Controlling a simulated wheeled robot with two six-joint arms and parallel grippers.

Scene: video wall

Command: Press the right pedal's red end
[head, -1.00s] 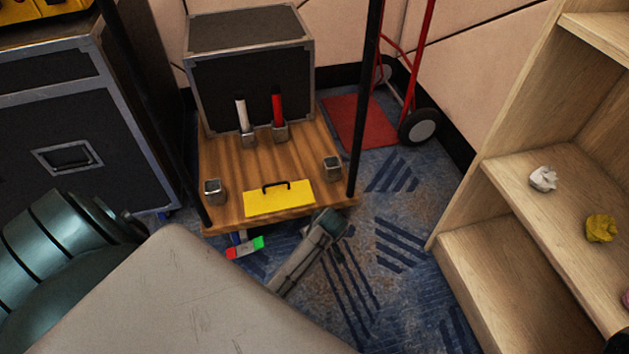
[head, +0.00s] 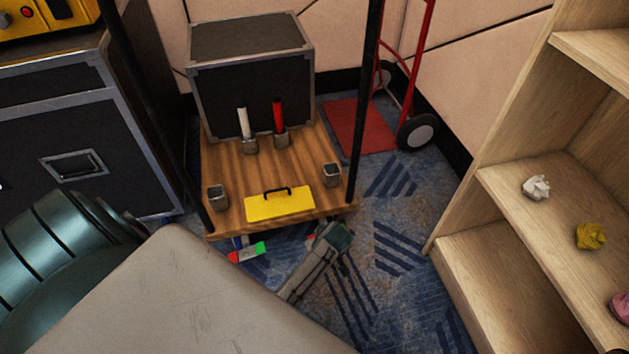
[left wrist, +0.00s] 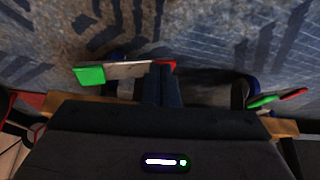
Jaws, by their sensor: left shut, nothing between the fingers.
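The right pedal (left wrist: 125,71) shows in the left wrist view with a green end (left wrist: 89,75), a grey middle and a red end (left wrist: 172,64). My left gripper (left wrist: 163,66) is shut and empty, its fingertips at the red end and overlapping it in the picture; I cannot tell whether they touch. In the head view my left gripper (head: 331,238) is by the trolley's front edge, and only a sliver of the red end (head: 311,237) shows beside it. The left pedal (head: 247,253), also red and green, lies to the left. My right gripper is not in view.
The wooden trolley (head: 225,168) stands over the pedals, with black posts, a yellow case (head: 279,206), metal cups and a black box (head: 252,85). A wooden shelf (head: 460,220) stands at the right. Blue carpet (head: 395,230) lies open between trolley and shelf.

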